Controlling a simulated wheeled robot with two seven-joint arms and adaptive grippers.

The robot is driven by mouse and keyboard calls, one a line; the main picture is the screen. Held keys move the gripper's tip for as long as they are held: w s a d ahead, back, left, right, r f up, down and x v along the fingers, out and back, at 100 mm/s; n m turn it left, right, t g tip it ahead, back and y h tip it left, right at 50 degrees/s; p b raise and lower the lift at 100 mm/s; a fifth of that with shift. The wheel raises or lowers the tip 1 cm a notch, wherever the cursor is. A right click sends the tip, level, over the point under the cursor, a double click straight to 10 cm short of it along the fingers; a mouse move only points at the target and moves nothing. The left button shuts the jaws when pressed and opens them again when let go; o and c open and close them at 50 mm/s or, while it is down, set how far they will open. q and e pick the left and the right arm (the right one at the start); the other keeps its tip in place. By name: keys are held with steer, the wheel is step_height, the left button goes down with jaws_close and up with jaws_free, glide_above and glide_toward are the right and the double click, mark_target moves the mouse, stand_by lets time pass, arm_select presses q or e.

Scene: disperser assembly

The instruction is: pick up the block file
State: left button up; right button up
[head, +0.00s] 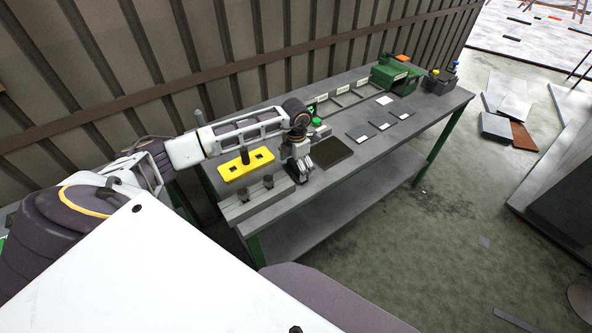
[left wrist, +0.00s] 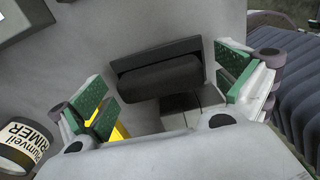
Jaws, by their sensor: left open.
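My left gripper (head: 300,173) hangs jaws down over the near part of the workbench, between the yellow tray and the dark flat mat. In the left wrist view its green-padded fingers (left wrist: 165,82) are spread apart. A dark, rounded-edge block (left wrist: 158,70), which looks like the block file, lies beyond and between the fingertips, with a visible gap to each side. A paler grey block (left wrist: 190,104) shows just below it, partly hidden by the gripper body. In the head view the gripper hides this spot. My right gripper is not in view.
The workbench (head: 365,112) holds a yellow tray (head: 236,168), a dark mat (head: 332,152), several small plates and a green machine (head: 392,77) at the far end. A primer can (left wrist: 24,144) stands at left in the left wrist view. A ribbed wall runs behind.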

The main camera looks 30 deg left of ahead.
arm_select(q)
steer(key=c, duration=1.3)
steer(key=shift+r, duration=0.15)
steer(key=shift+w+r, duration=0.1)
steer(key=shift+r, duration=0.35)
step_height(320, 180, up, 9)
steer(key=shift+f+b, duration=0.1)
steer(key=shift+b, duration=0.7)
